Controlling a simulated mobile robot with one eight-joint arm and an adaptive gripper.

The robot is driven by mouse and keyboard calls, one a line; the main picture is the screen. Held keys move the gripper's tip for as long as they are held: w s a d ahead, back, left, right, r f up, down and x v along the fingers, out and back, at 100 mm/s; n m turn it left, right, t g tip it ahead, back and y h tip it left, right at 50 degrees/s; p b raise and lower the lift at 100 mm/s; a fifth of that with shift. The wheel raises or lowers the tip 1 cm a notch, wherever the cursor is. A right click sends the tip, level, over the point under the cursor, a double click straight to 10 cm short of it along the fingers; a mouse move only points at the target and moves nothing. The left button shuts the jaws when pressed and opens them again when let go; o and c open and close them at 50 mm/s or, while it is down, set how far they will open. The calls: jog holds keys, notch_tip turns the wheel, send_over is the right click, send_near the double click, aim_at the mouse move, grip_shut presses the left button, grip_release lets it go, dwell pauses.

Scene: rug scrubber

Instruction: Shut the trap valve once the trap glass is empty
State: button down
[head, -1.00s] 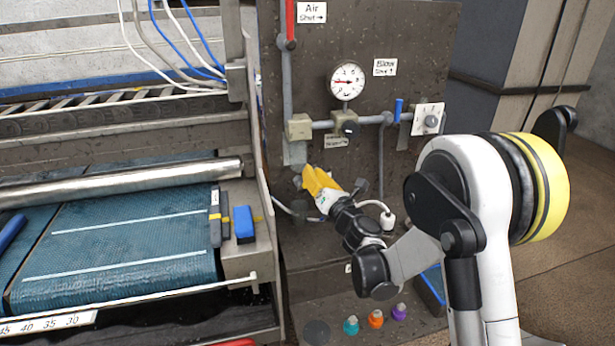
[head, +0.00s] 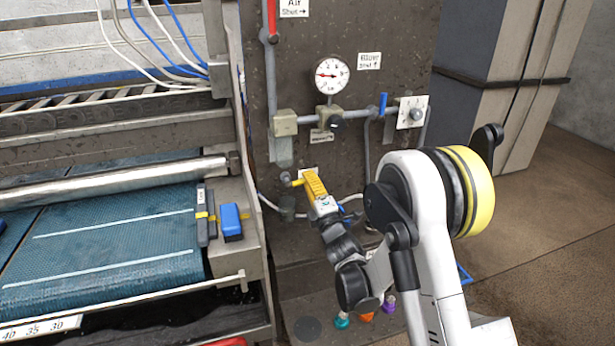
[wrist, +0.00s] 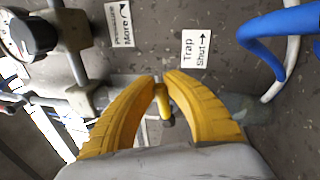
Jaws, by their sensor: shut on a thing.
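The trap valve shows as a small yellow lever (wrist: 163,103) in the wrist view, on a grey pipe beside a "Trap Shut →" label (wrist: 196,47). My gripper (wrist: 161,80) has its two yellow fingers closed in around this lever. In the head view my gripper (head: 308,177) is at the lower part of the dark panel, below the gauge, and its fingers cover most of the valve. A bit of yellow (head: 294,182) shows just left of the fingertips. I cannot make out the trap glass or whether it is empty.
A pressure gauge (head: 332,75), a pipe with a blue lever (head: 383,104) and a square dial (head: 412,112) are above my arm. The scrubber belt (head: 110,235) is at left. A blue hose (wrist: 270,45) passes right of the label. Coloured caps (head: 342,320) stand below.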

jog(key=shift+f+m+h, duration=0.3)
jog(key=shift+f+m, duration=0.15)
jog(key=shift+m, duration=0.55)
jog(key=c, duration=1.4)
grip_release()
notch_tip(320, 180, up, 10)
